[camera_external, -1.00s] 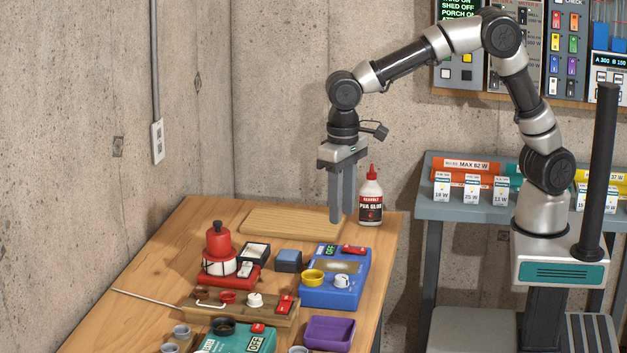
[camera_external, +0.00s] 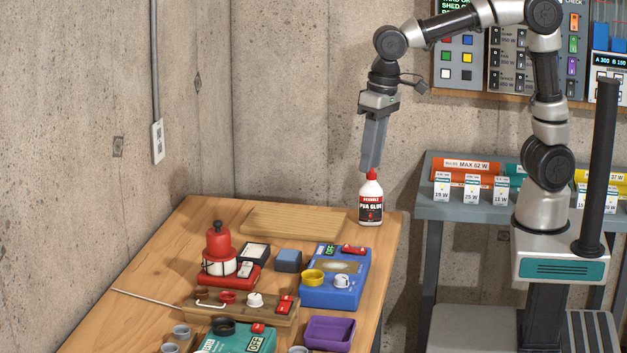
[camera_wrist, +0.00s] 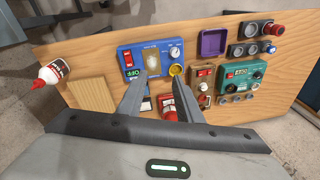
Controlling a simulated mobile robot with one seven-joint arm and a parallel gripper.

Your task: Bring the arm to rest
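My gripper (camera_external: 371,168) hangs in the air above the workbench in the external view, fingers pointing down, with the arm bent above it. Its tips appear just above the red nozzle of the glue bottle in that picture. In the wrist view the two fingers (camera_wrist: 160,77) stand apart with nothing held between them. The white and red PVA glue bottle (camera_external: 370,207) stands upright at the bench's back right corner. It also shows at the left of the wrist view (camera_wrist: 53,71), away from the fingers.
The wooden bench (camera_external: 207,222) carries a wooden board (camera_external: 292,222), a blue device (camera_external: 335,291), a red canister device (camera_external: 218,250), a teal device (camera_external: 232,341) and a purple tray (camera_external: 331,333). Concrete walls stand behind. A grey shelf (camera_external: 468,208) with labelled bins stands right.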

